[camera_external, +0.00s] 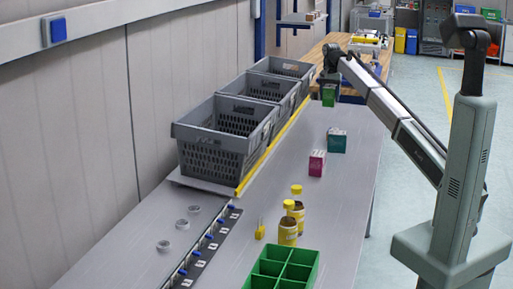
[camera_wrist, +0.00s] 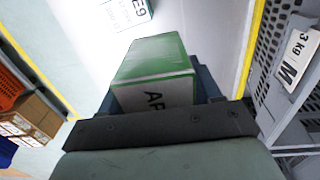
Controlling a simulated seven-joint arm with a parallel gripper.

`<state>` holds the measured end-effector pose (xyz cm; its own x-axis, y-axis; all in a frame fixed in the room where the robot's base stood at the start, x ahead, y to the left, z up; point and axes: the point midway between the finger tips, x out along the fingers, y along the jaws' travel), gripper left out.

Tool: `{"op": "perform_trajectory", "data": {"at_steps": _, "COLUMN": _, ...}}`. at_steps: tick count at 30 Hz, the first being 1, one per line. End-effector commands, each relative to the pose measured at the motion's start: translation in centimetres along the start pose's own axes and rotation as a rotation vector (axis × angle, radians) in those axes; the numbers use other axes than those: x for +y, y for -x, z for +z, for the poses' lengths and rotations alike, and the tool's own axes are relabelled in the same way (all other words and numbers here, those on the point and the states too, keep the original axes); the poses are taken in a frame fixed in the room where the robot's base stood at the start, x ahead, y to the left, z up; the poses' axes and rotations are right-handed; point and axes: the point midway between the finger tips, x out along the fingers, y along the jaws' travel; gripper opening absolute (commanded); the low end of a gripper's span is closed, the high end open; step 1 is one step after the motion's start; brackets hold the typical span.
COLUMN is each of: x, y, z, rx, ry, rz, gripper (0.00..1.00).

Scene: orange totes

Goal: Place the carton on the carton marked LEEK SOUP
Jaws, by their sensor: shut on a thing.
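My gripper (camera_external: 329,83) is at the far end of the table, shut on a green carton (camera_external: 329,96). In the wrist view the held green carton (camera_wrist: 152,62) sits between the dark fingers, with partly cut-off lettering like "AF" on its pale face. A teal carton (camera_external: 336,142) stands on the table nearer the camera, apart from the held one. A magenta carton (camera_external: 317,165) stands just before it. A white-topped carton (camera_wrist: 125,12) with partial lettering shows at the wrist view's top edge. I cannot read LEEK SOUP on any carton.
Grey crates (camera_external: 212,150) line the table's left side behind a yellow strip (camera_external: 270,148). The grey table (camera_external: 345,200) is clear around the teal and magenta cartons.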

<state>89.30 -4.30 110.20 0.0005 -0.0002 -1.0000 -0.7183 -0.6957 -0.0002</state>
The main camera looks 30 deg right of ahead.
Motion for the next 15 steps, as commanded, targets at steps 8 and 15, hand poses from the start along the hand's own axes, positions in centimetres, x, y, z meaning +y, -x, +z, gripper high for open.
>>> {"op": "perform_trajectory", "data": {"at_steps": 8, "x": 4.7, "y": 0.1, "z": 4.6, "rx": 0.000, "ry": 0.006, "rz": 0.000, "gripper": 0.22}}
{"op": "perform_trajectory", "data": {"at_steps": 15, "x": 5.3, "y": -1.1, "z": 5.3, "rx": -0.001, "ry": 0.015, "rz": 0.001, "gripper": 0.22}}
